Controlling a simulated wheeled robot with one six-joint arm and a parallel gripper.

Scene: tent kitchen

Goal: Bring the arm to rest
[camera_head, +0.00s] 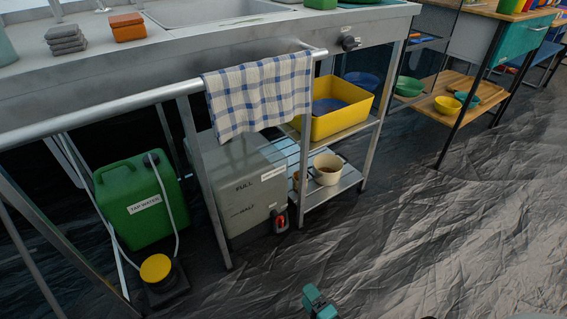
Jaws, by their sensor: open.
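My gripper (318,302) shows as a small teal and dark shape at the bottom edge, right of the middle. It is open, and nothing shows between its jaws. It is over the dark floor, in front of the steel sink stand and apart from it. The rest of my arm is mostly out of the picture.
The steel sink stand (110,75) has a checked towel (258,95) on its front rail. Below are a green tap-water canister (120,212), a grey tank (238,190), a yellow tub (335,122) and a cream pot (326,170). The wrinkled floor (440,240) at right is clear.

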